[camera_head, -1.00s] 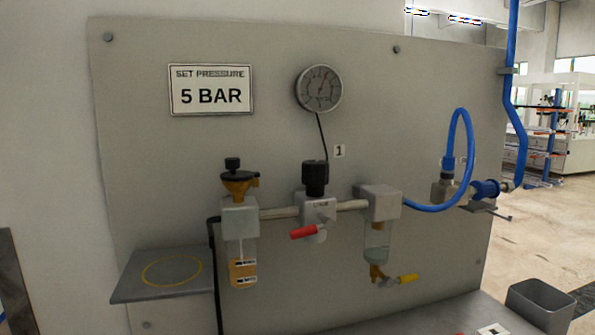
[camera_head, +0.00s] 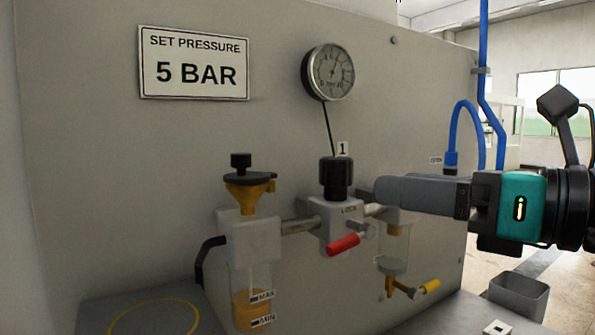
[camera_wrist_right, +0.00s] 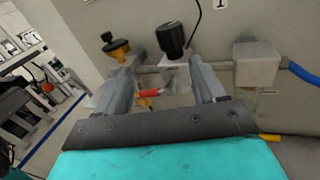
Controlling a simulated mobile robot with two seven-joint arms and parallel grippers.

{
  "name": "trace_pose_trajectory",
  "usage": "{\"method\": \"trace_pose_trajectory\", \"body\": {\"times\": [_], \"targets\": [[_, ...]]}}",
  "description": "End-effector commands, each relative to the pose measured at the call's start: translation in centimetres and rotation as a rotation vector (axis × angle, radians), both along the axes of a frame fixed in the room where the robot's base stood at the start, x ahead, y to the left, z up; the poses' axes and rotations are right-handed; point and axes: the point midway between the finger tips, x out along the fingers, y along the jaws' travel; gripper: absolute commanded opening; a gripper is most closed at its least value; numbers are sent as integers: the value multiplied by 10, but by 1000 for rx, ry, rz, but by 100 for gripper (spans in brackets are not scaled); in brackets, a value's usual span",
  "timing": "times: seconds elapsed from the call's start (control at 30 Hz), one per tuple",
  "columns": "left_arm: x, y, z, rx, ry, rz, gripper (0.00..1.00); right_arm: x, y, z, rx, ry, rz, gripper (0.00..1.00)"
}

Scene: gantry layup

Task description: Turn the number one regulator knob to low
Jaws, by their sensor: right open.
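The number one regulator knob (camera_head: 336,178) is a black ribbed cap on a grey body, below the label "1" (camera_head: 343,149). A red-handled valve (camera_head: 343,244) sticks out under it. My right gripper (camera_head: 372,194) comes in from the right in the head view, its fingers just right of the knob. In the right wrist view its two fingers (camera_wrist_right: 166,85) are spread apart, and the knob (camera_wrist_right: 170,39) shows beyond them, between their lines. No contact shows. The round gauge (camera_head: 329,72) hangs above the knob; its small markings are hard to read. My left gripper is out of view.
A yellow-topped lubricator (camera_head: 248,190) stands left of the regulator. A clear filter bowl (camera_head: 394,248) with a yellow drain handle hangs to the right, partly behind my gripper. A sign (camera_head: 194,63) reads "SET PRESSURE 5 BAR". A grey bin (camera_head: 518,295) stands at lower right.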

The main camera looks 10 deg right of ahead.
Motion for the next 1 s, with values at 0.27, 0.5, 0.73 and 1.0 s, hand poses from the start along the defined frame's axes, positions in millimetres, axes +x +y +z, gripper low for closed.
{"method": "trace_pose_trajectory", "body": {"times": [0.27, 0.5, 0.73, 1.0], "targets": [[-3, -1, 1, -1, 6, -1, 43, 1, -12, 16, -78, -79, -111, 70], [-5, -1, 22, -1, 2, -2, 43, 22, 3, 18, -74, -76, -106, 70], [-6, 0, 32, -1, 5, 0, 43, 50, 21, 17, -73, -77, -105, 70], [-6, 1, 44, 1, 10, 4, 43, 85, 46, 16, -75, -77, -103, 70]]}}
